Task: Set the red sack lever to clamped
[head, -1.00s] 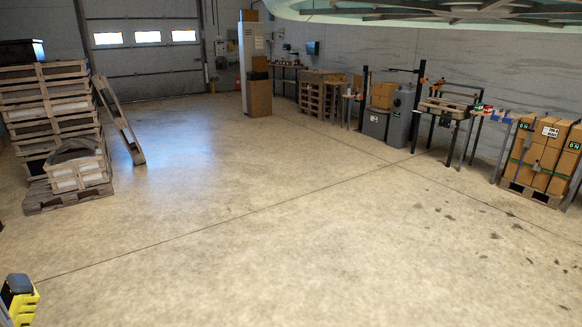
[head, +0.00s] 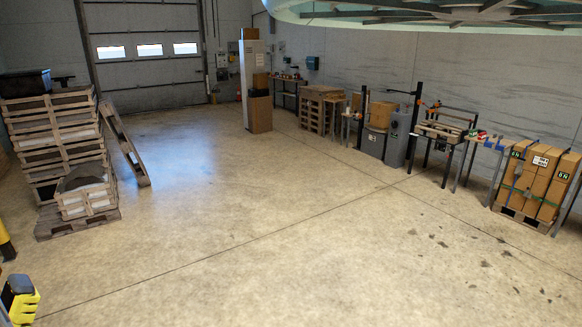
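I cannot make out a red sack lever for certain. Small red and blue items (head: 484,136) sit on a narrow workbench near the right wall, too small to tell what they are. My gripper is not in view. A yellow and dark part (head: 21,300) at the lower left corner keeps its place in the picture and seems to be mine.
Stacked pallets and crates (head: 58,140) stand at left, with a pallet (head: 124,143) leaning beside them. A tall cabinet (head: 248,75), a grey unit (head: 397,138) and strapped boxes (head: 530,182) line the far and right side. The concrete floor (head: 260,215) between is clear.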

